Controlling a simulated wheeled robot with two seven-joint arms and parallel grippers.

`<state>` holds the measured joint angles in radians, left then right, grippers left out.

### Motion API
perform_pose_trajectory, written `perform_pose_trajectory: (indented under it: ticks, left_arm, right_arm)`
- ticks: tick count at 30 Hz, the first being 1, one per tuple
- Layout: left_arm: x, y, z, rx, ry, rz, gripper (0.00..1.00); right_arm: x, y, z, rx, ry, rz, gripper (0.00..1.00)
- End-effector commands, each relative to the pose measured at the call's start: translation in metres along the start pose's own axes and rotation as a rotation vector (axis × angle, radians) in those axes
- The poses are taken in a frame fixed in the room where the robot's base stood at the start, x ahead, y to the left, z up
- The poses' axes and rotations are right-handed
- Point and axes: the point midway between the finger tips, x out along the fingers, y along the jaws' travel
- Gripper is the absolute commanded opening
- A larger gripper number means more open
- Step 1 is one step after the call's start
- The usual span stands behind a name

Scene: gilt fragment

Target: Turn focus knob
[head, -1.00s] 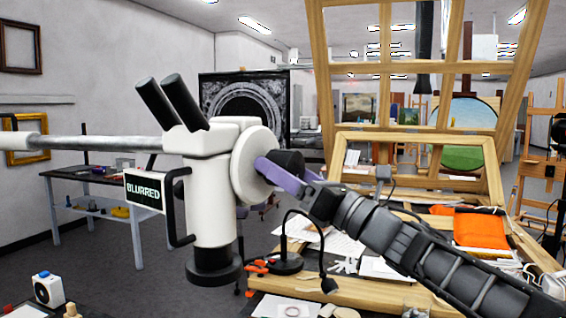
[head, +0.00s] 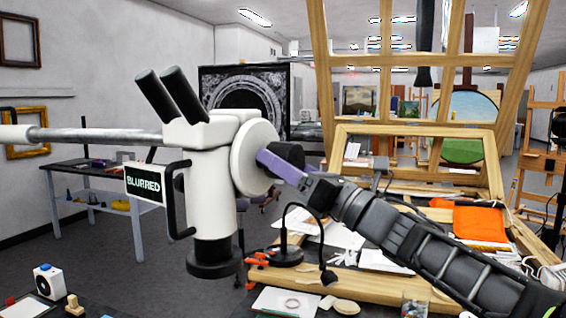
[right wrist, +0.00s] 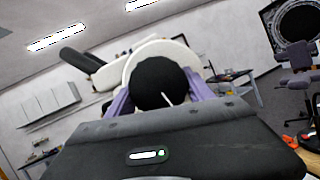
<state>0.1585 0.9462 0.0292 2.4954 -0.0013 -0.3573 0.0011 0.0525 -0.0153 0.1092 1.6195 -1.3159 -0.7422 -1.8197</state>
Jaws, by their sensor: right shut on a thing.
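The white microscope (head: 208,180) with two black eyepieces hangs on a metal bar that comes in from the left. Its black focus knob (head: 291,152) sticks out from the round white housing on its right side. My right gripper (head: 281,165) is shut on the knob, with its purple fingers at the knob's sides. In the right wrist view the knob (right wrist: 158,82) sits between the two fingers (right wrist: 160,92), and a short white mark shows on its face. A small display (head: 144,185) on the microscope reads "BLURRED". My left gripper is not in view.
A wooden easel frame (head: 415,132) stands behind my right arm. A black desk lamp (head: 286,254), papers and an orange cloth (head: 480,222) lie on the worktable below. A side table (head: 95,178) stands at the left wall.

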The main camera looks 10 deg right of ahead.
Motion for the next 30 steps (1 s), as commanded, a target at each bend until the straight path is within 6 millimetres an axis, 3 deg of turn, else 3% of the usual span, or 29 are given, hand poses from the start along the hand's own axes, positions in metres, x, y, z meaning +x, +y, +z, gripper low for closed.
perform_pose_trajectory:
  ticks: [3,14,30]
  left_arm:
    - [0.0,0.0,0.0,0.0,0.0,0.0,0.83]
    - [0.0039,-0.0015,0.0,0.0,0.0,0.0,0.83]
    - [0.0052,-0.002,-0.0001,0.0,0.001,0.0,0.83]
  right_arm:
    - [-0.0001,-0.0001,0.0,0.0,0.0,0.0,0.21]
    - [-0.0004,0.0003,-0.0008,0.05,-0.001,-0.021,0.21]
    - [0.0003,0.0017,0.0012,0.361,-0.005,-0.148,0.21]
